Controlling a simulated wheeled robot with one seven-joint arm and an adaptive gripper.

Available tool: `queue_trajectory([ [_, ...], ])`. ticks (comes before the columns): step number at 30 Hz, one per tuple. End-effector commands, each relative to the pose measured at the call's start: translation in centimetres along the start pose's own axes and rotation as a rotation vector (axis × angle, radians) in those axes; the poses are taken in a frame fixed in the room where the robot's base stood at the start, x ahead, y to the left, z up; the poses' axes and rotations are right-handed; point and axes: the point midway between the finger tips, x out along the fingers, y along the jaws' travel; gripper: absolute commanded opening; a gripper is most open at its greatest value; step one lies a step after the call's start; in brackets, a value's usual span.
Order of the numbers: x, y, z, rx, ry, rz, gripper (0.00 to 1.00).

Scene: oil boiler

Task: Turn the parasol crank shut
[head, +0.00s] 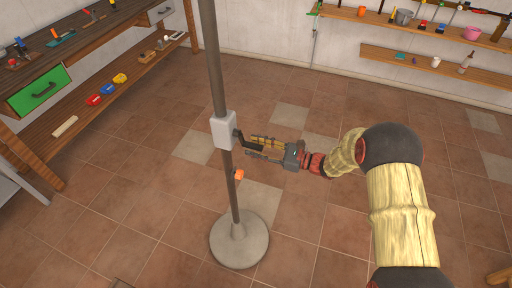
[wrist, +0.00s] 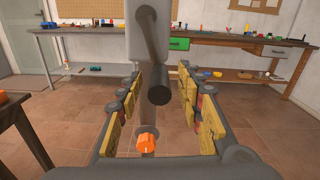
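The parasol pole (head: 214,65) stands upright on a round grey base (head: 239,241) in the head view. A white crank box (head: 225,131) is fixed to it, and its dark crank (head: 248,141) sticks out to the right. In the wrist view the crank arm (wrist: 151,40) comes down from the box (wrist: 115,30) to a black handle end (wrist: 158,90) facing me. My gripper (head: 256,147) is open, its yellow-padded fingers (wrist: 161,78) to either side of the handle, with visible gaps. Whether the handle is fully between the pads is hard to tell.
An orange knob (head: 239,174) sits low on the pole, below my gripper. A workbench (head: 85,45) with a green drawer stands at the left, and shelves (head: 430,62) hang on the back wall. The tiled floor around the base is mostly clear.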

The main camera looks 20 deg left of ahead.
Motion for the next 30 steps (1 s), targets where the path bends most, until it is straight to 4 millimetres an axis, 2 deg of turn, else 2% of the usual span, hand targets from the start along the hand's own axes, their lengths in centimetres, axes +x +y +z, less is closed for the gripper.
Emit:
queue_trajectory([
  [19,-0.03,0.00,-0.01,0.000,0.000,0.000,0.00],
  [30,-0.04,-0.01,-0.02,0.000,0.000,0.000,0.00],
])
